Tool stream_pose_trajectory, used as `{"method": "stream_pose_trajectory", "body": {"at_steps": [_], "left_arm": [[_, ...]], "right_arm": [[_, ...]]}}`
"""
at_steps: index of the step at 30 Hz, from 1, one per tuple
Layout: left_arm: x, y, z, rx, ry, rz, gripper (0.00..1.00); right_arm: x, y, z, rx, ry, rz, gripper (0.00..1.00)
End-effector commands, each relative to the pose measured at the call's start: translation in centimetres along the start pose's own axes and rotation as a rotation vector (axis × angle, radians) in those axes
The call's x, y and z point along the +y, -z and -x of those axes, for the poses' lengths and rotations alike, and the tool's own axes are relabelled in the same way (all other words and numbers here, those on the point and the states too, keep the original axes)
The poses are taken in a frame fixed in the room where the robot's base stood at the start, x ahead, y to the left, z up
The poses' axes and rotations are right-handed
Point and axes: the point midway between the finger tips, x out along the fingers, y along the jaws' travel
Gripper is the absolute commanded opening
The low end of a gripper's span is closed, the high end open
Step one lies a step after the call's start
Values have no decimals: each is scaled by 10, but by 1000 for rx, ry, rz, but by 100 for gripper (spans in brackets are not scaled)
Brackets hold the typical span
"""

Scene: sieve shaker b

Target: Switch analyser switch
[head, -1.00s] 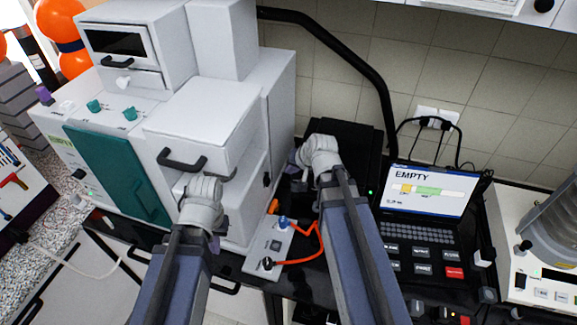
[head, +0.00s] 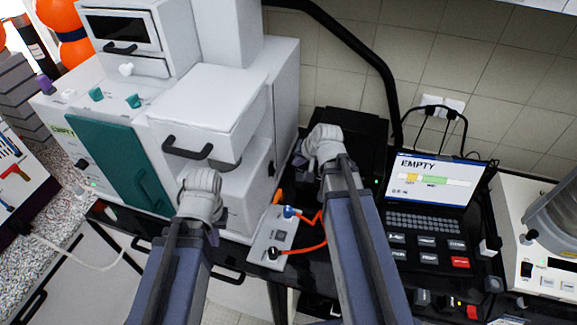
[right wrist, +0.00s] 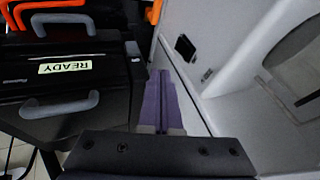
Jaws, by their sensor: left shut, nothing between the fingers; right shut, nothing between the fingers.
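A large white machine with a teal door (head: 135,172) stands at the left in the head view; I take it as the analyser. Its white side (right wrist: 245,70) fills the right of the right wrist view, with a black rocker-like part (right wrist: 185,47) and a smaller dark part (right wrist: 207,73); I cannot tell its setting. My right gripper (right wrist: 162,100) is shut and empty, its purple fingers beside that side panel; contact is unclear. In the head view its fingers (head: 298,160) show between machine and black box. My left gripper (head: 200,185) is before the machine's front, its fingertips hidden.
A black box (head: 355,135) stands right of the machine; a READY label (right wrist: 65,65) shows in the wrist view. A small grey control box (head: 272,238) with orange cable lies between my arms. A laptop (head: 433,185) reading EMPTY stands right, with another white device (head: 545,270) beyond.

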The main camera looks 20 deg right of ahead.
Motion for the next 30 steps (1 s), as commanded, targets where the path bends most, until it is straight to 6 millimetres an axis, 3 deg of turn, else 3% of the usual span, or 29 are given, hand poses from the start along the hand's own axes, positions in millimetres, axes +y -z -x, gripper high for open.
{"method": "stream_pose_trajectory", "body": {"at_steps": [6,17,24,30], "left_arm": [[3,2,-36,1,0,3,0],[8,6,-84,3,1,3,0],[8,6,-90,3,1,0,0],[8,6,-92,3,2,-1,0]], "right_arm": [[2,-1,-41,0,0,1,0],[2,-1,-98,0,0,1,0],[-22,-4,-114,-1,0,3,0],[-29,-5,-119,0,0,1,0]]}}
